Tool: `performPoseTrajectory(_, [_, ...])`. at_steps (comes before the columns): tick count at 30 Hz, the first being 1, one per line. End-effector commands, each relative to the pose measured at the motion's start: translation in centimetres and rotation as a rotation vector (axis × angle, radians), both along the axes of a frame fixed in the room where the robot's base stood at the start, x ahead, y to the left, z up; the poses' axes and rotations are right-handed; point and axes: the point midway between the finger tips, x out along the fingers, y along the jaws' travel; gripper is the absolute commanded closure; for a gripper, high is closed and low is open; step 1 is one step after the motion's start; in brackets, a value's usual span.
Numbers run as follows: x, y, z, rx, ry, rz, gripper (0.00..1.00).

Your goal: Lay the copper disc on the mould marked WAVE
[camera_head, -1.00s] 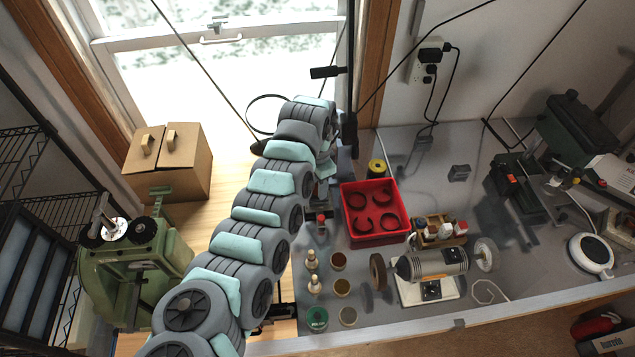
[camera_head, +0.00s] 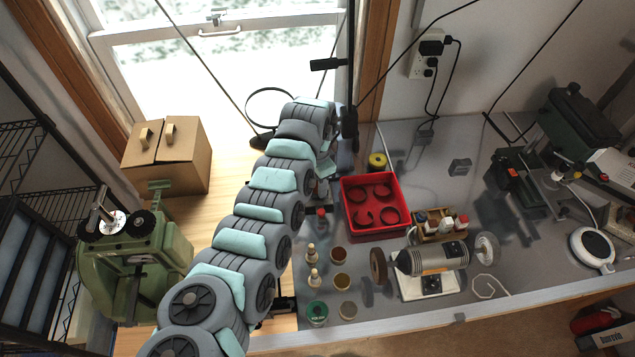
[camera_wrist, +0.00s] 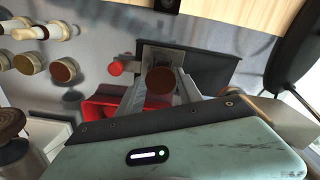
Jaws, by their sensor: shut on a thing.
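In the wrist view my gripper (camera_wrist: 160,88) is shut on a round copper-brown disc (camera_wrist: 160,80), held between the two fingertips. Beyond the disc lies a dark flat slab (camera_wrist: 215,68) with a paler square plate (camera_wrist: 165,53) on it. The disc overlaps the plate in the picture; I cannot tell whether they touch. No WAVE mark is readable, so I cannot tell which thing is that mould.
A red knob (camera_wrist: 115,68) stands just left of the plate. The red tray (camera_head: 375,236) with dark rings is close to the arm. A bench grinder (camera_head: 430,259) is at right.

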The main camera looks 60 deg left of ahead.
Motion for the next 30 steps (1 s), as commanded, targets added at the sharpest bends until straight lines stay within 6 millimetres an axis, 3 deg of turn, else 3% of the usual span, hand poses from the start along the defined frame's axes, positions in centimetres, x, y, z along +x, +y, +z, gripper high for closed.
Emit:
performPoseTrajectory(12, [0.02,-0.01,-0.46,0.000,0.000,0.000,0.96])
performPoseTrajectory(13, [0.02,0.01,-0.42,0.000,0.000,0.000,0.55])
performPoseTrajectory(21, [0.01,0.00,-0.42,0.000,0.000,0.000,0.33])
performPoseTrajectory(30, [0.02,0.01,-0.31,0.000,0.000,0.000,0.32])
